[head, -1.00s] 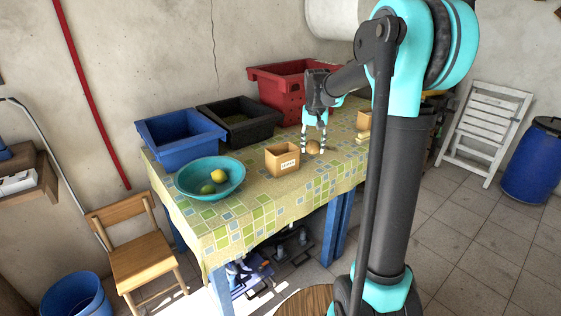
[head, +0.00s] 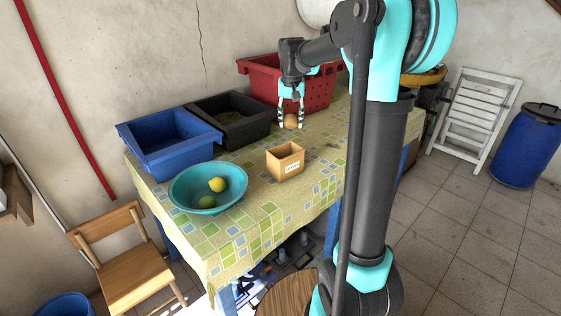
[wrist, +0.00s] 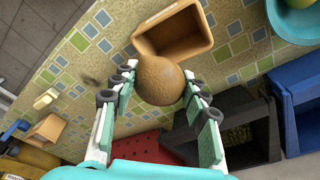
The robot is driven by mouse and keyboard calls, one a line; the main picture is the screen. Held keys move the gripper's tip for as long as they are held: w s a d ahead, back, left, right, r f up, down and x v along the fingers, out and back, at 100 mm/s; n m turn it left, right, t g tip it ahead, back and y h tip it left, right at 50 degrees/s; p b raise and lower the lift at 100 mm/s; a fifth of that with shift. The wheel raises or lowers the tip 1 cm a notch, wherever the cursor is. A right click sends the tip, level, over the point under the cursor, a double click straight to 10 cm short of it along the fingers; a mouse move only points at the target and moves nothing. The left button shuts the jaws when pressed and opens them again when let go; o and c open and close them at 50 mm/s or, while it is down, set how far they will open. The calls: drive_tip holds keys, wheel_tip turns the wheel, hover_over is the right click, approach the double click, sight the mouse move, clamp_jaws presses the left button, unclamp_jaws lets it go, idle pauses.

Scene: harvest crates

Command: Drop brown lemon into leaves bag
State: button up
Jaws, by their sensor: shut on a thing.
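My gripper (head: 291,122) is shut on the brown lemon (head: 291,121) and holds it above the table, behind the small tan box. In the wrist view the brown lemon (wrist: 159,80) sits between the fingertips of my gripper (wrist: 160,88). The small tan box (head: 285,161) has a label on its front that is too small to read; it looks empty inside. In the wrist view this box (wrist: 205,48) lies just beyond the lemon. I cannot tell for sure whether it is the leaves bag.
A teal bowl (head: 236,203) with a yellow and a green fruit stands at the front left. Blue (head: 170,159), black (head: 241,138) and red (head: 327,104) crates line the back of the table. A second tan box (wrist: 43,138) shows in the wrist view. Cloth right of the labelled box is clear.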

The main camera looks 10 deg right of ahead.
drive_tip(key=shift+f, duration=2.7)
drive_tip(key=o, duration=1.3)
drive_tip(key=r, duration=0.4)
drive_tip(key=s+r, duration=0.1)
drive_tip(key=r, duration=0.7)
drive_tip(key=shift+s+a, duration=0.15)
drive_tip(key=shift+s, duration=0.25)
drive_tip(key=shift+f, duration=0.1)
drive_tip(key=s+d+f+n+t, duration=0.1)
drive_tip(key=s+d+f, duration=0.1)
drive_tip(key=s+f, duration=1)
drive_tip(key=s+d+f+n+t, duration=0.1)
drive_tip(key=s+d+f, duration=0.1)
drive_tip(key=s+f, duration=1.1)
drive_tip(key=s, duration=0.3)
drive_tip(key=shift+s+d+f, duration=0.2)
drive_tip(key=shift+s+f, duration=0.05)
drive_tip(key=shift+f, duration=0.05)
